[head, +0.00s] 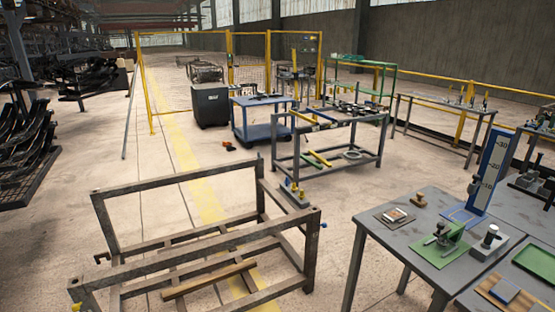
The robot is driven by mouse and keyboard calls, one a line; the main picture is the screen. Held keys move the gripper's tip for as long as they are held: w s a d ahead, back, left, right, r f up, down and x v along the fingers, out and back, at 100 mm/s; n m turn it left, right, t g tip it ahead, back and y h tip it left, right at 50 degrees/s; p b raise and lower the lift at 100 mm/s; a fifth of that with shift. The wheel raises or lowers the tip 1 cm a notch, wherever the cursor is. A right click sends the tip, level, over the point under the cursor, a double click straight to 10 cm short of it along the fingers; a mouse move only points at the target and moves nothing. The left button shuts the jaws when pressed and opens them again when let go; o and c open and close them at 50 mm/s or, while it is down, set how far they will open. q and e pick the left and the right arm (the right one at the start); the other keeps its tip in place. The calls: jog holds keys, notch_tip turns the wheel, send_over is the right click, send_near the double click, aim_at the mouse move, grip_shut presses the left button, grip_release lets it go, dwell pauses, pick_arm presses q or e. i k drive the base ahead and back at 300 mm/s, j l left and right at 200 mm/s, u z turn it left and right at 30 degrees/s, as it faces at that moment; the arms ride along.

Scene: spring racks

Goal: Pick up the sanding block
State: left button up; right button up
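No object can be named the sanding block with certainty at this size. On the grey worktable (375,224) at the right, a small pale-topped block (395,214) lies on a brown square sheet (381,217) near the table's left corner. A small tan wooden piece (419,201) stands just behind it. Either could be the sanding block. Neither of my grippers shows in the head view.

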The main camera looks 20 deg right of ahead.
aim_at(417, 200)
jog(key=i+z, duration=0.25)
jog(key=i, duration=0.2)
jog(key=i+j+z, duration=0.25)
jog(key=i, duration=0.2)
jog(key=i+j+z, duration=0.3)
jog(key=i+l, duration=0.1)
